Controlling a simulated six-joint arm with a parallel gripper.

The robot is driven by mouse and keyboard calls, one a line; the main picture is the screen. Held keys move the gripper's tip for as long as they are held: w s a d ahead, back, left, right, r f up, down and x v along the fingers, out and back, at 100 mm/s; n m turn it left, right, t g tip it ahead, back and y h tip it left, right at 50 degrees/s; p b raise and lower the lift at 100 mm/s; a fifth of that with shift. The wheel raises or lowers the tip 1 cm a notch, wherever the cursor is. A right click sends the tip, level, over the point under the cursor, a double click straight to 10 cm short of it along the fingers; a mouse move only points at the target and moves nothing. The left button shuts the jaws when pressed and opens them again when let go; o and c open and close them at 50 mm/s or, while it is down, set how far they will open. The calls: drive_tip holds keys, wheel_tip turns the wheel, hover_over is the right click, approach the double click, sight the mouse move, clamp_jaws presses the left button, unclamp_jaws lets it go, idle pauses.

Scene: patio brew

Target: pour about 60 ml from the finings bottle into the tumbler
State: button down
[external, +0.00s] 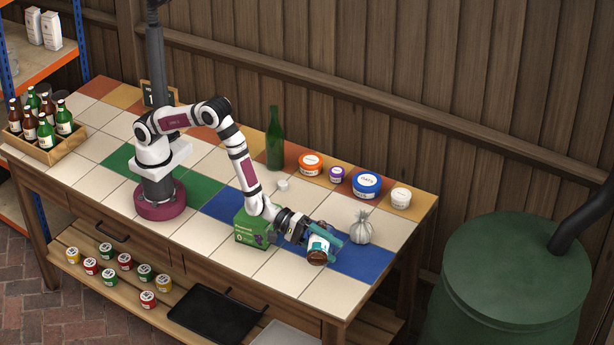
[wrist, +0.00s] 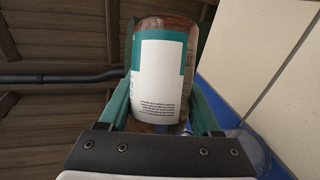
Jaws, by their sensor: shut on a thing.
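My gripper (external: 306,236) is shut on the finings bottle (external: 319,243), which has a teal and white label and brownish contents. It holds the bottle above the front right of the table, near the blue tiles. In the wrist view the label of the bottle (wrist: 160,85) faces the camera between the two teal fingers. The wrist view is rolled, with the tiles on its right, and the bottle looks tilted. Its mouth is hidden, and I cannot see any liquid flowing. I cannot make out the tumbler clearly; a bluish, curved, clear shape (wrist: 254,150) beside the right finger may be it.
A green box (external: 252,231) stands close to my wrist. A tall green bottle (external: 275,140), a small white cap (external: 283,185) and several tubs, including a blue one (external: 367,184), stand behind. The right front tiles are clear.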

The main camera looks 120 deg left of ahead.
drive_tip(key=shift+w+d+r, duration=0.1)
drive_tip(key=shift+w+d, duration=0.2)
drive_tip(key=shift+d, duration=0.05)
idle(0.5)
drive_tip(key=shift+n+t+h+p, duration=0.3)
drive_tip(key=shift+n+t+p, duration=0.1)
drive_tip(key=shift+n+p, duration=0.15)
idle(1.3)
drive_tip(key=f+m+g, duration=0.1)
drive_tip(key=d+f+m+g+y, duration=0.1)
drive_tip(key=m, duration=0.1)
drive_tip(key=shift+w+f, duration=0.1)
drive_tip(key=shift+f, duration=0.15)
drive_tip(key=shift+a+f+m+y, duration=0.15)
drive_tip(key=shift+f+m+y, duration=0.05)
drive_tip(key=shift+m+y, duration=0.3)
drive_tip(key=shift+f, duration=0.1)
idle(1.1)
